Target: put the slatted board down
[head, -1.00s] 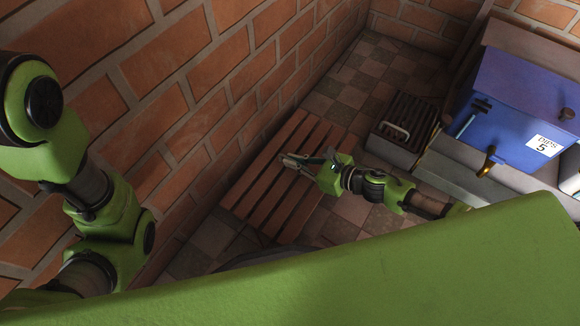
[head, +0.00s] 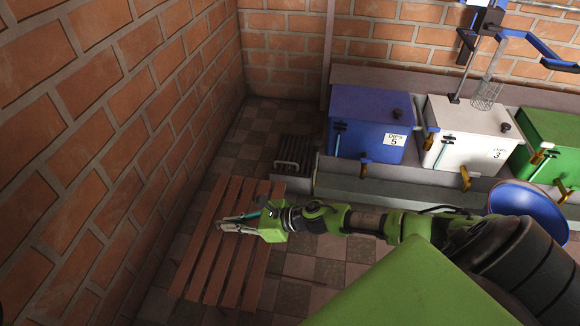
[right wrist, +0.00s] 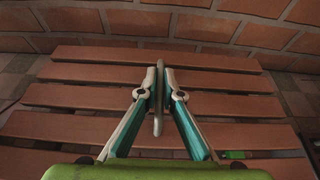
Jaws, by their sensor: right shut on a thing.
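The slatted board (head: 238,265) is a reddish-brown panel of parallel slats by the left brick wall. It looks flat and level; I cannot tell whether it touches the floor. In the right wrist view its slats (right wrist: 160,120) spread across under my fingers. My right gripper (head: 230,224) is over the board, with its fingers (right wrist: 159,88) shut on a thin grey upright piece that looks like the board's handle (right wrist: 158,122). The lower end of this piece shows against the slats. My left gripper is out of view.
A dark slatted grate with a pale handle (head: 287,164) lies behind the board. Blue (head: 362,110), white (head: 472,115) and green boxes stand along the back wall on a grey ledge. A blue bowl (head: 530,208) is at right. Checkered floor (head: 325,268) is open right of the board.

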